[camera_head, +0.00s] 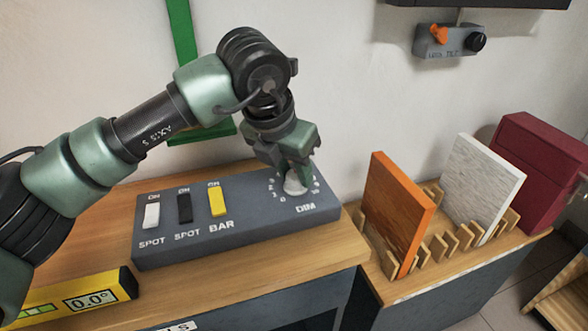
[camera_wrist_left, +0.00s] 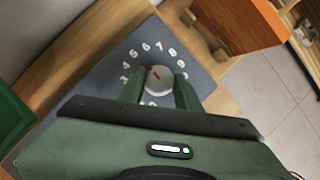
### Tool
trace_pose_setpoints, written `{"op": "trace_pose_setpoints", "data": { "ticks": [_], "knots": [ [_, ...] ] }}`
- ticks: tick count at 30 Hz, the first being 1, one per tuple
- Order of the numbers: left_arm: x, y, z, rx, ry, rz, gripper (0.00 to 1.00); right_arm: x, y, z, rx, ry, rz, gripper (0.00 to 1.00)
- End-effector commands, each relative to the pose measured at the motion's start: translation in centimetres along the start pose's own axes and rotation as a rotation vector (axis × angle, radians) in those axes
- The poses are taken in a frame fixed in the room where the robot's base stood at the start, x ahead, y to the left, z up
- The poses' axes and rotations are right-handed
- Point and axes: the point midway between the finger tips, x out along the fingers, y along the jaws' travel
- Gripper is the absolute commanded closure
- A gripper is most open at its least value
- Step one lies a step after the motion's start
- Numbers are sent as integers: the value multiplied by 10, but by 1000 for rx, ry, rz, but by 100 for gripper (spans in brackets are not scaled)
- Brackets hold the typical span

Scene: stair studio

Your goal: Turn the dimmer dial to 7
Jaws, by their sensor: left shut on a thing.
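The dimmer dial (camera_head: 294,187) is a light round knob at the right end of a dark grey control box (camera_head: 262,218), inside a ring of white numbers above the label DIM. My left gripper (camera_head: 299,176) comes down from above with its green fingers shut on the dial. In the left wrist view the fingers (camera_wrist_left: 158,92) sit on both sides of the dial (camera_wrist_left: 161,83). Its red mark points up-left, roughly toward the 5. The 7 shows at the top of the ring. The lower numbers are partly hidden by the gripper. My right gripper is not in view.
White (camera_head: 152,216), black (camera_head: 185,208) and yellow (camera_head: 218,201) switches stand left on the box. A yellow level (camera_head: 75,299) lies at front left. An orange panel (camera_head: 394,215) and a white panel (camera_head: 478,185) stand in wooden racks at right, beside a dark red box (camera_head: 538,170).

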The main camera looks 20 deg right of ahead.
Motion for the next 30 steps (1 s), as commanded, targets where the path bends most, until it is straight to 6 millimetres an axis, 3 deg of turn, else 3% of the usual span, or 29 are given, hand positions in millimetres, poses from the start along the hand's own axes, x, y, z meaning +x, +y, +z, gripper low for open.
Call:
{"op": "trace_pose_setpoints", "data": {
  "ticks": [6, 21, 30],
  "knots": [
    [-1, 2, 1, 157, -2, -66, 100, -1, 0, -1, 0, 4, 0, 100],
    [-2, 4, 3, 563, -1, -235, 100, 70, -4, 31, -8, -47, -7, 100],
    [-1, 5, 3, 709, -1, -293, 100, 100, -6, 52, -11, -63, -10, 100]
  ]
}}
